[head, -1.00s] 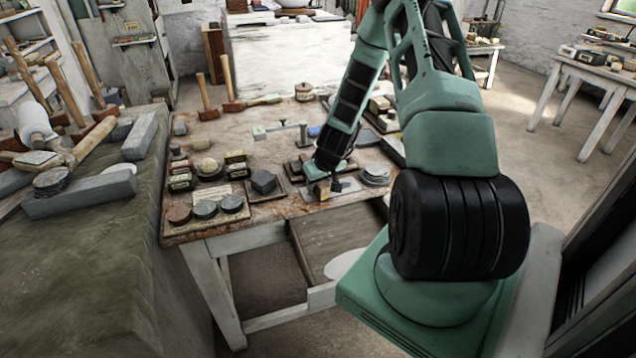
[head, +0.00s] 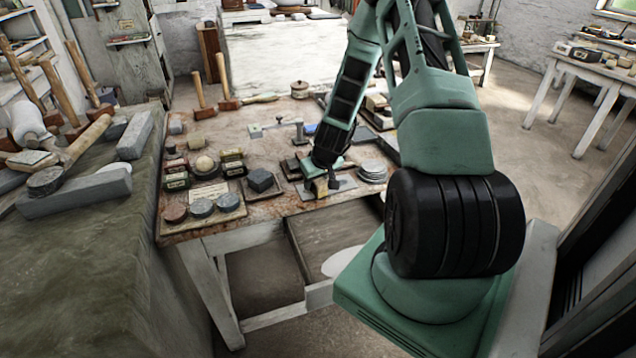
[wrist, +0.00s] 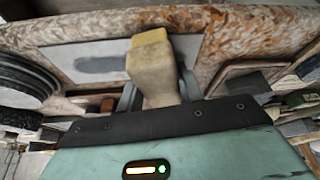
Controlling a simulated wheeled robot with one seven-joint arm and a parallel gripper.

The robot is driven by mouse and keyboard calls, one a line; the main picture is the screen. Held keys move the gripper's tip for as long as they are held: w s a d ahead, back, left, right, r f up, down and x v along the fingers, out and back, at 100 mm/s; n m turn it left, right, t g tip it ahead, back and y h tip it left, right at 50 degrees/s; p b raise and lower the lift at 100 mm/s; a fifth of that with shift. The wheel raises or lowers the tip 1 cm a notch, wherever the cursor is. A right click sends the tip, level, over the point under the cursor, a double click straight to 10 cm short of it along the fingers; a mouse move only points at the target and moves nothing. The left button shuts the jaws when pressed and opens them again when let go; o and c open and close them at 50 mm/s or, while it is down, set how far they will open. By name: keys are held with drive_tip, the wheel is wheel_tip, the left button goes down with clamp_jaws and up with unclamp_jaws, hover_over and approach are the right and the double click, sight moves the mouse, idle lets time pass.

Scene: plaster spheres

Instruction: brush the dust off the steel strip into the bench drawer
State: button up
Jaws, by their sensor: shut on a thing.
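My gripper (head: 327,178) is shut on a brush (head: 320,187) over the front of the bench. In the wrist view the brush (wrist: 153,68) is a pale block with a yellow end, held between the fingers (wrist: 158,92). It stands in front of the steel strip (wrist: 110,49), a light grey plate with a darker grey dust patch (wrist: 100,64) left of the brush. Whether the brush touches the strip is unclear. The bench drawer (head: 318,296) is pulled open below the bench front; its bare floor shows, and my base hides its right part.
Several stone discs (head: 202,208) and a dark block (head: 260,180) lie left of my gripper. A stack of grey discs (head: 373,170) stands close to its right. A pale round thing (head: 345,261) shows by the drawer. A stone-topped bench (head: 90,260) fills the left.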

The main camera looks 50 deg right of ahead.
drive_tip(key=shift+w+d, duration=0.25)
drive_tip(key=shift+w, duration=0.4)
drive_tip(key=shift+w+d, duration=0.2)
drive_tip(key=shift+w, duration=0.4)
drive_tip(key=shift+s+a+b, duration=0.2)
drive_tip(key=shift+s+a, duration=0.05)
drive_tip(key=shift+s, duration=0.45)
drive_tip(key=shift+s+a+b, duration=0.15)
drive_tip(key=shift+s+a, duration=0.1)
drive_tip(key=shift+s, duration=0.45)
drive_tip(key=shift+s+a+b, duration=0.2)
drive_tip(key=shift+s+a, duration=0.05)
drive_tip(key=shift+s, duration=0.45)
drive_tip(key=shift+f, duration=0.1)
drive_tip(key=shift+w, duration=0.1)
drive_tip(key=shift+w+d, duration=0.25)
drive_tip(key=shift+w, duration=0.45)
drive_tip(key=shift+w+d, duration=0.25)
drive_tip(key=shift+w, duration=0.4)
drive_tip(key=shift+w+d, duration=0.25)
drive_tip(key=shift+w, duration=0.45)
drive_tip(key=shift+c, duration=0.4)
drive_tip(key=shift+s+a+r+p, duration=0.25)
drive_tip(key=shift+s+r, duration=0.15)
drive_tip(key=shift+s, duration=0.15)
drive_tip(key=shift+s+a+r+p, duration=0.1)
drive_tip(key=shift+s+r+p, duration=0.1)
drive_tip(key=shift+s+r, duration=0.25)
drive_tip(key=shift+f, duration=0.1)
